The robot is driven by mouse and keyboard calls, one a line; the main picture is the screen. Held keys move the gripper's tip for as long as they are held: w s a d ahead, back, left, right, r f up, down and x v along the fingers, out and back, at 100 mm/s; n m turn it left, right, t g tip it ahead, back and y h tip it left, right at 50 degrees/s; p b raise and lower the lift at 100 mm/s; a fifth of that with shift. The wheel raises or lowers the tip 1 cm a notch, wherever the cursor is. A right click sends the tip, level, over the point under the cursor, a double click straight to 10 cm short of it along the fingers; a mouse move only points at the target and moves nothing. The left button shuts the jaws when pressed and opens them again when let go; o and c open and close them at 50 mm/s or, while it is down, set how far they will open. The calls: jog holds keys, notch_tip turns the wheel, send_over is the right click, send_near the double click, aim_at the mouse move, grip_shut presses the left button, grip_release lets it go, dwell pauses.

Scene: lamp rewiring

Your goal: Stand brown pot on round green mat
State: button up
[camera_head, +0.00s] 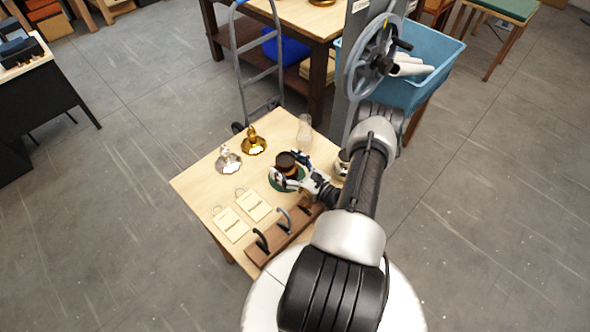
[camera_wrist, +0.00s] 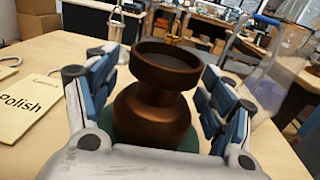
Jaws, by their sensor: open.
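The brown pot (camera_head: 287,162) stands upright on the wooden table, over the round green mat (camera_head: 274,183). In the wrist view the brown pot (camera_wrist: 155,110) sits between my fingers, with its wide dark rim facing up. The green mat (camera_wrist: 190,139) shows behind and beside the pot's base. The pot's underside is hidden, so I cannot tell whether it touches the mat. My gripper (camera_head: 292,172) is around the pot. In the wrist view my gripper (camera_wrist: 158,100) is open, with a finger on each side and a gap at the right.
A silver lamp part (camera_head: 228,160) and a gold one (camera_head: 254,140) stand at the table's back left. A clear glass (camera_head: 304,132) is behind the pot.

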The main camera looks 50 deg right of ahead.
jog(key=s, duration=1.2)
jog(key=shift+a+r, duration=0.1)
jog(key=shift+a, duration=0.05)
